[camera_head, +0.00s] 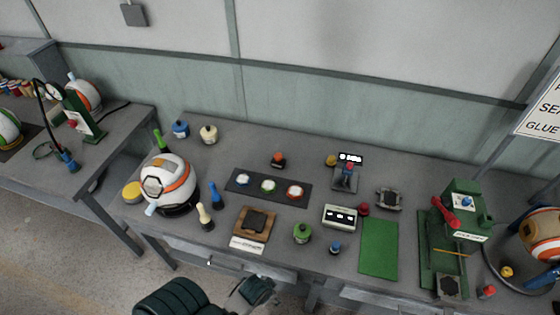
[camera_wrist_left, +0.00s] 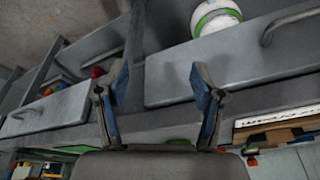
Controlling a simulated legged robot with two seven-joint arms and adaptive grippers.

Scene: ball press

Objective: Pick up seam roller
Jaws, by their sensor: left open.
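No thing in view is labelled as the seam roller, and I cannot tell for certain which tool it is. Small handled tools stand near the striped ball (camera_head: 168,180): a blue-handled one (camera_head: 215,195), a cream-handled one (camera_head: 205,216) and a green-handled one (camera_head: 160,141). My left gripper (camera_wrist_left: 162,92) is open in the left wrist view, with two blue-padded fingers spread and nothing between them. In the head view, dark parts of my arm (camera_head: 176,300) show at the bottom, in front of the bench and apart from the tools. My right gripper is not seen.
The grey bench (camera_head: 320,145) holds a dark tray (camera_head: 240,188) of small round tins, a wooden block (camera_head: 254,225), a green mat (camera_head: 379,248) and a green press (camera_head: 450,240). Drawer fronts (camera_wrist_left: 225,70) face my left wrist. The bench's back strip is mostly clear.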

